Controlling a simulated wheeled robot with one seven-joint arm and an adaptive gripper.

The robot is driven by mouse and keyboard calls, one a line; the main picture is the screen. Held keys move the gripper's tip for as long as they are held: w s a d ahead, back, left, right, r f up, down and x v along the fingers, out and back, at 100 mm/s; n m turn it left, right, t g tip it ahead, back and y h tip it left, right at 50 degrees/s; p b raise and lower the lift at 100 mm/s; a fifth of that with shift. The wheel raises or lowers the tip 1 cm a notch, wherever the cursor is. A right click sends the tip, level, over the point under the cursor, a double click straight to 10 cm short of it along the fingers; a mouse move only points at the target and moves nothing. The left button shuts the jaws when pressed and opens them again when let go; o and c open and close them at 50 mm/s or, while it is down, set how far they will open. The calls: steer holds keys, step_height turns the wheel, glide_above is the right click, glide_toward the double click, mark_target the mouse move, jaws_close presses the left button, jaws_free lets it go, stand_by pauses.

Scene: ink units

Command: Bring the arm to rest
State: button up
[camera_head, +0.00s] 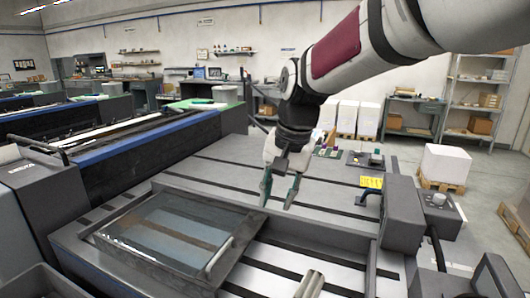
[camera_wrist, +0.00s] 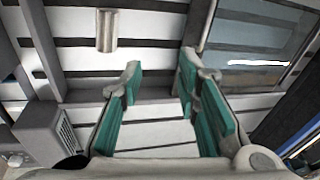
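My gripper (camera_head: 279,190) hangs from my arm above the grey machine bed, pointing down. It also shows in the wrist view (camera_wrist: 158,85), where its two green-padded fingers stand apart with nothing between them. The gripper is open and empty, and it appears to touch nothing. The striped machine bed (camera_head: 215,160) lies below it. A metal cylinder (camera_head: 309,285) lies near the front of the bed in the head view, and in the wrist view (camera_wrist: 107,31) it is ahead of the left finger.
A glass-topped cover with a handle (camera_head: 170,230) is at the front left of the bed. A dark grey box unit (camera_head: 402,215) stands to the right, by a yellow label (camera_head: 371,182). Small items on a green plate (camera_head: 366,159) sit at the back. Shelves (camera_head: 470,95) are far off.

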steer(key=s+d+r+n+t, duration=0.15)
steer(key=s+d+r, duration=0.25)
steer(key=s+d, duration=0.95)
steer(key=s+d+f+n+h, duration=0.1)
steer(key=s+d, duration=0.1)
steer(key=s, duration=0.5)
steer(key=s+d+f+p, duration=0.1)
steer(key=s+d+f, duration=0.1)
steer(key=s, duration=0.5)
steer(key=shift+n+t+h+p, duration=0.3)
steer(key=shift+n+t+h, duration=0.05)
steer(key=shift+t+h, duration=0.1)
